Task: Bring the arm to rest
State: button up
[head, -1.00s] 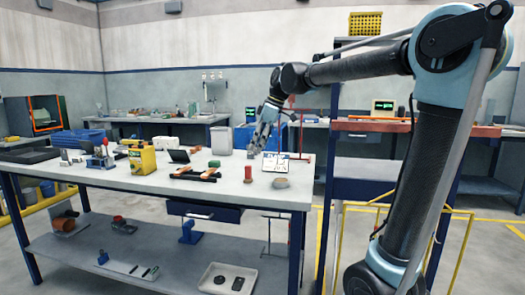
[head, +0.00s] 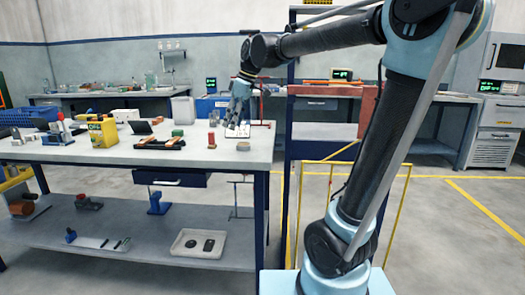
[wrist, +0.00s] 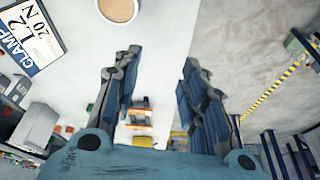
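My arm reaches from the right side of the head view towards the back right part of the grey workbench (head: 130,152). My gripper (head: 238,118) hangs over that part, near a small white card (head: 238,131). In the wrist view my gripper (wrist: 157,62) has its two blue fingers spread apart with nothing between them. Below it show the pale bench top, its edge and the floor.
The bench holds a red cylinder (head: 211,141), a round grey piece (head: 243,146), a black and orange tool (head: 160,144) and a yellow box (head: 103,132). A dark blue rack (head: 318,150) stands close right of the bench, beside my arm. Open floor (head: 460,225) lies to the right.

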jog(key=s+d+f+m, duration=0.1)
jog(key=d, duration=0.2)
jog(key=s+d+f+m, duration=0.1)
jog(key=d+f, duration=0.1)
jog(key=d, duration=0.1)
jog(key=s+d+f+m+h, duration=0.1)
jog(key=s+d, duration=0.1)
jog(key=d, duration=0.1)
jog(key=shift+s+d+f+m+t, duration=0.1)
jog(key=shift+d+f+m+t, duration=0.2)
jog(key=shift+d+f, duration=0.1)
jog(key=s+d+f+m+h, duration=0.3)
jog(key=s+d+f+m, duration=0.8)
jog(key=s+d+f, duration=0.6)
notch_tip(320, 180, down, 4)
jog(key=d, duration=0.2)
jog(key=shift+s+d+t, duration=0.15)
jog(key=shift+d+t, duration=0.15)
jog(key=shift+t, duration=0.1)
